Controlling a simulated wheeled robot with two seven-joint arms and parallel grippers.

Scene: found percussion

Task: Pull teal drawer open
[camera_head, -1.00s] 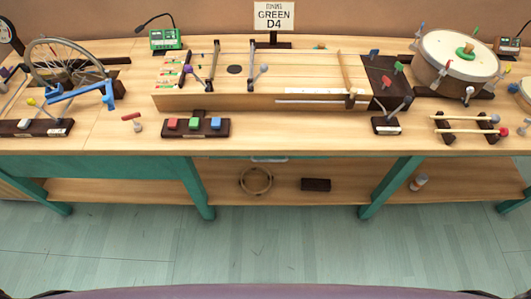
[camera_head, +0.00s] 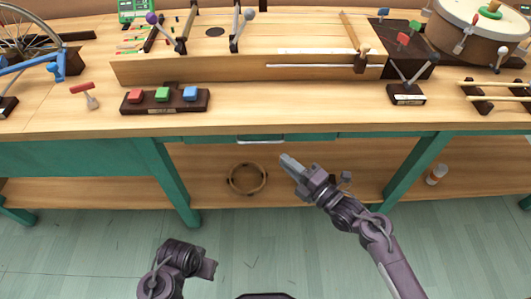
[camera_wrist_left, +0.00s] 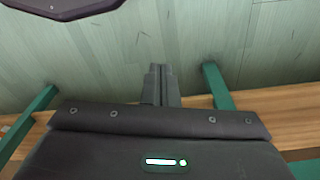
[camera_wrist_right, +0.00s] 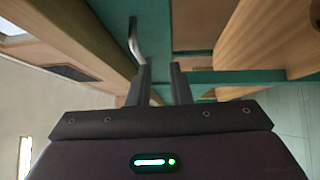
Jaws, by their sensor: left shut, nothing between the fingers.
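The teal drawer (camera_head: 222,139) is set under the front edge of the workbench, and its front shows as a thin strip in the head view. A silver bar handle (camera_head: 260,141) is on it. In the right wrist view the handle (camera_wrist_right: 134,40) stands off the teal front (camera_wrist_right: 156,22), ahead of the fingers and slightly left. My right gripper (camera_head: 287,161) is open and empty, below and right of the handle in the head view. My left gripper (camera_wrist_left: 160,70) is shut and empty, over the floor in the left wrist view.
A lower shelf (camera_head: 300,190) holds a wooden ring (camera_head: 247,180) and a small white bottle (camera_head: 437,174). Teal legs (camera_head: 405,172) stand either side. The benchtop carries a block with coloured buttons (camera_head: 163,96) and a long wooden box (camera_head: 230,72). The floor in front is clear.

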